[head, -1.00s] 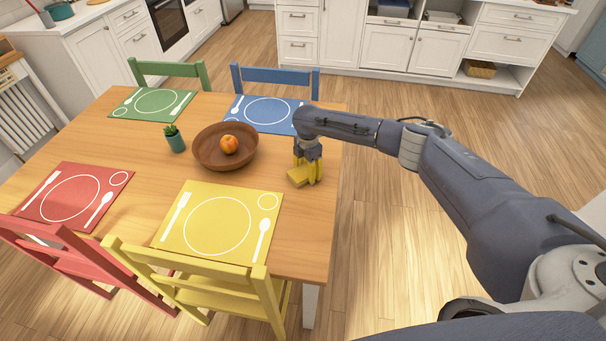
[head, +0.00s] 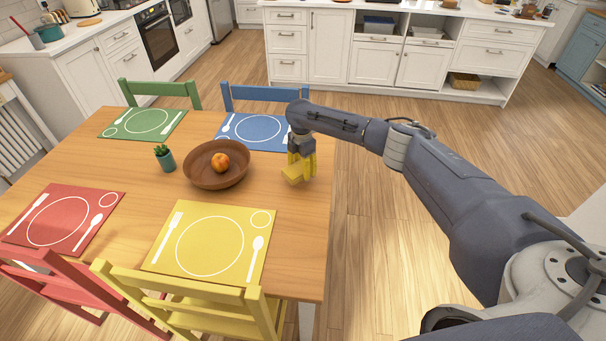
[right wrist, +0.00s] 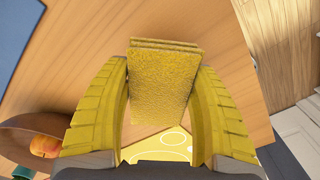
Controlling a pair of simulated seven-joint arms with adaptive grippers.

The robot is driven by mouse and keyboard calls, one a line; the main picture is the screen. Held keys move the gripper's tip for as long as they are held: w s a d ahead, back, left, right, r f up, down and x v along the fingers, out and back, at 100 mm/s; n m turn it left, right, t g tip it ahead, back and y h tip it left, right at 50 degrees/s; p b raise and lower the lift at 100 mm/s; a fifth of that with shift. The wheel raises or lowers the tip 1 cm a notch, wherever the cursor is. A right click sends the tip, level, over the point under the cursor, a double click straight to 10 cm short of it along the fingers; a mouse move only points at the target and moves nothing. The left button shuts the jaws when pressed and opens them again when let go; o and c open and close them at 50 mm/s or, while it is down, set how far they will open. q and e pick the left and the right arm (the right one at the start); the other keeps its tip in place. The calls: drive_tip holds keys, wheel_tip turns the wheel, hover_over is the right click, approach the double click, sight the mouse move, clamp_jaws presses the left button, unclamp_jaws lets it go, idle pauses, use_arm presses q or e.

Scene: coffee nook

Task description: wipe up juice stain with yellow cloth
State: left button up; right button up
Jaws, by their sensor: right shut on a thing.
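The yellow cloth (head: 292,176) is between the yellow ribbed fingers of my right gripper (head: 301,161), over the right side of the wooden table. In the right wrist view the cloth (right wrist: 163,82) looks like a folded, textured pad, and the right gripper's fingers (right wrist: 160,100) flank it on both sides. The gripper is shut on it. Whether the cloth touches the tabletop is hard to tell. No juice stain shows on the visible tabletop; the area under the cloth is hidden. My left gripper is not in view.
A brown bowl (head: 196,178) with an orange fruit (head: 220,163) stands left of the gripper, beside a small potted plant (head: 164,158). The blue placemat (head: 255,145) lies behind, the yellow placemat (head: 170,258) in front. The table's right edge is close by.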

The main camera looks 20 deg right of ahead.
drive_tip(key=shift+r, duration=1.8)
drive_tip(key=shift+r, duration=0.1)
